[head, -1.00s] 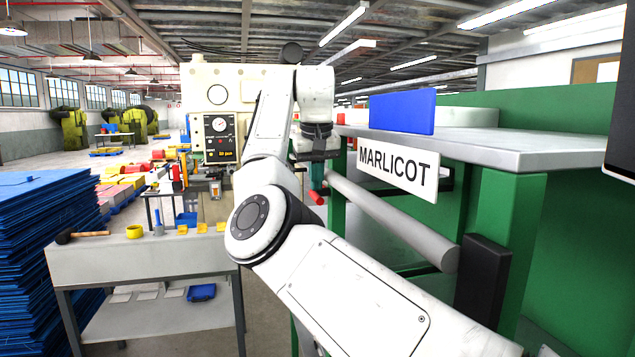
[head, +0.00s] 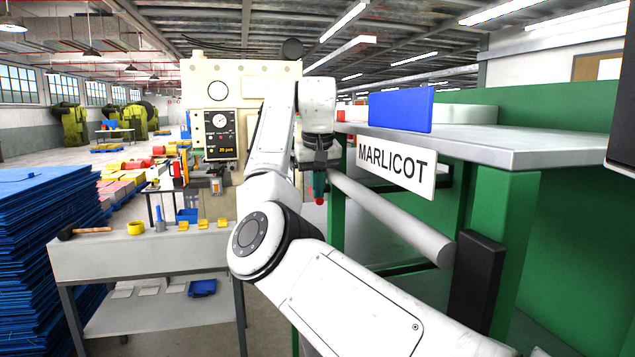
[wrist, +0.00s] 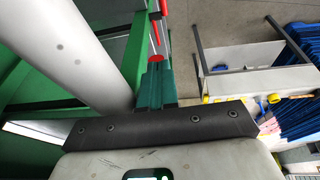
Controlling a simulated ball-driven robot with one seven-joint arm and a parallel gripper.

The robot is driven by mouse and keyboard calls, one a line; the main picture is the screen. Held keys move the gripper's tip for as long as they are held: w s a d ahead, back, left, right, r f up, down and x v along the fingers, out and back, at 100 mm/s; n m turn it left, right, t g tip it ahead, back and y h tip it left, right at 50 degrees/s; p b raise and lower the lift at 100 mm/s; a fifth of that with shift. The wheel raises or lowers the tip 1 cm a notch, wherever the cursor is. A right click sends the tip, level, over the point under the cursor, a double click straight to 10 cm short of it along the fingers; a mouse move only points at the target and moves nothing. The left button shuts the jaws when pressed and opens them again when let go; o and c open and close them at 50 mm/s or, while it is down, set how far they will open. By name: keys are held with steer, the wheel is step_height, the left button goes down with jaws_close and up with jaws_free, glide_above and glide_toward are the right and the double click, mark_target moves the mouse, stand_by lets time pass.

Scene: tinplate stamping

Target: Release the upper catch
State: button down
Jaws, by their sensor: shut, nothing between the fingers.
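My gripper (head: 320,198) points down beside the green press frame in the head view, its dark green fingers together with nothing between them. A small red grip (head: 319,202) shows right at the fingertips, partly hidden by them; I take it for the end of a catch lever. In the wrist view the closed fingers (wrist: 155,75) reach up to the red grip (wrist: 154,55), and a grey rod with a red end (wrist: 154,25) stands beyond. I cannot tell whether the fingers touch the grip, or which catch is the upper one.
A thick grey bar (head: 390,215) runs close to the right of my gripper, under the MARLICOT sign (head: 395,168). A grey bench (head: 140,262) with small tools stands at left, beside stacked blue sheets (head: 40,260). Bare floor (wrist: 215,20) shows between frame and bench.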

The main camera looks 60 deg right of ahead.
steer(key=b+v, duration=0.1)
steer(key=v, duration=1.2)
steer(key=shift+a+r, duration=0.3)
steer(key=shift+a, duration=0.15)
